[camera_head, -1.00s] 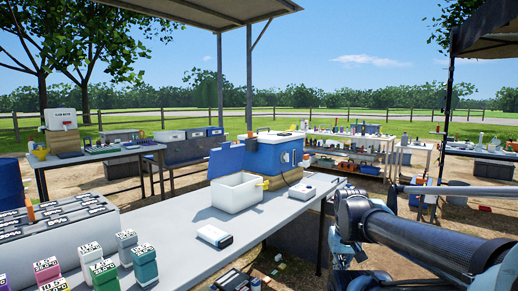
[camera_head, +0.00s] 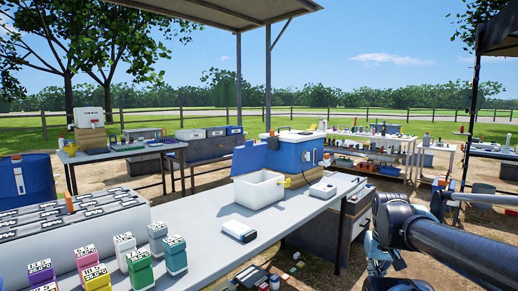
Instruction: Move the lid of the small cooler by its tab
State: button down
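The small cooler is an open white box (camera_head: 258,190) on the long grey table. Its blue lid (camera_head: 249,157) stands raised at the back left of the box. A small yellow part (camera_head: 288,182) shows at the right end of the box; I cannot tell whether it is the tab. My dark arm reaches in from the right edge, well to the right of the cooler. My gripper cannot be made out.
A larger blue cooler with a white top (camera_head: 298,152) stands close behind the small one. Coloured bottles (camera_head: 138,268) and a grey rack (camera_head: 75,235) fill the left.

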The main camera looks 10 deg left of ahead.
aim_at(248, 158)
jog(key=k, duration=0.65)
jog(key=u, duration=0.7)
jog(key=i, duration=1)
jog(key=u, duration=0.05)
